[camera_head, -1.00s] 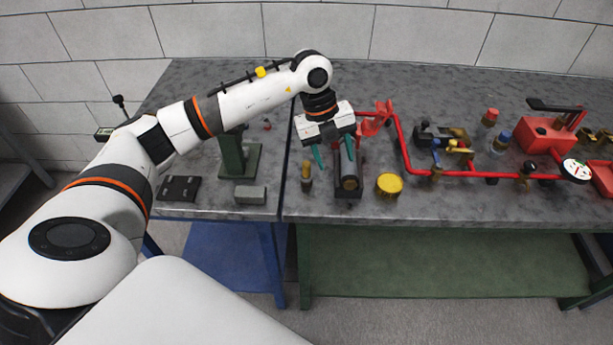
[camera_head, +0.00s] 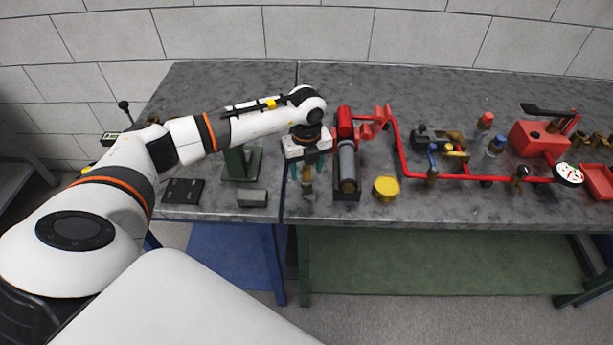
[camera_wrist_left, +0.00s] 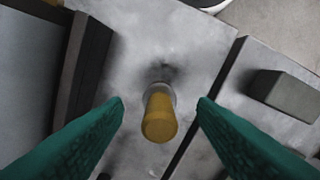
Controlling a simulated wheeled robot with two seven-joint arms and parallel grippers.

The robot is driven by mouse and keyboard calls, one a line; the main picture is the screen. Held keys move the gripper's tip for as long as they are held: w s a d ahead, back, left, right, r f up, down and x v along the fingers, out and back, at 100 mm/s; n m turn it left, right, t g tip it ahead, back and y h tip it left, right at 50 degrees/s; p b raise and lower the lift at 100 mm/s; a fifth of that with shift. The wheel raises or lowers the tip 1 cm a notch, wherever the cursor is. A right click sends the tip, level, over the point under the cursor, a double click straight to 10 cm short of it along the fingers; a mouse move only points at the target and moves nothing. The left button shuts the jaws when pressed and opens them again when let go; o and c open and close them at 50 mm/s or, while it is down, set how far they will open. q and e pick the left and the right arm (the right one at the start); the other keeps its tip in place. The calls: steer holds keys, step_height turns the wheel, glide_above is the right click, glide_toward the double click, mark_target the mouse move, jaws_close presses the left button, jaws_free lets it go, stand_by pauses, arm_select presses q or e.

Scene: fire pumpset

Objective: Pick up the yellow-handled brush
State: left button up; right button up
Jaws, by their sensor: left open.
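The yellow-handled brush (camera_head: 307,176) stands upright on the grey worktop, just left of the pump. In the left wrist view its yellow handle (camera_wrist_left: 160,117) points up toward the camera, with a grey collar and dark bristles below it. My left gripper (camera_head: 307,172) is directly above the brush with its green fingers pointing down. In the left wrist view the open fingers (camera_wrist_left: 160,108) stand on either side of the handle, with a gap on both sides. My right gripper is in neither view.
The red and grey pump (camera_head: 347,160) stands close to the right of the brush. A yellow cap (camera_head: 386,188) and red piping (camera_head: 405,150) lie farther right. A grey block (camera_head: 252,198), a dark plate (camera_head: 183,191) and a green stand (camera_head: 236,166) are to the left. A seam runs between the tables.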

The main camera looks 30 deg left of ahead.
mark_target(307, 167)
arm_select(q)
step_height(307, 167, down, 2)
steer(key=shift+f, duration=0.1)
steer(key=c, duration=1.1)
steer(key=shift+o, duration=0.2)
step_height(307, 167, up, 9)
steer(key=shift+b, duration=1.15)
steer(key=shift+r, duration=0.6)
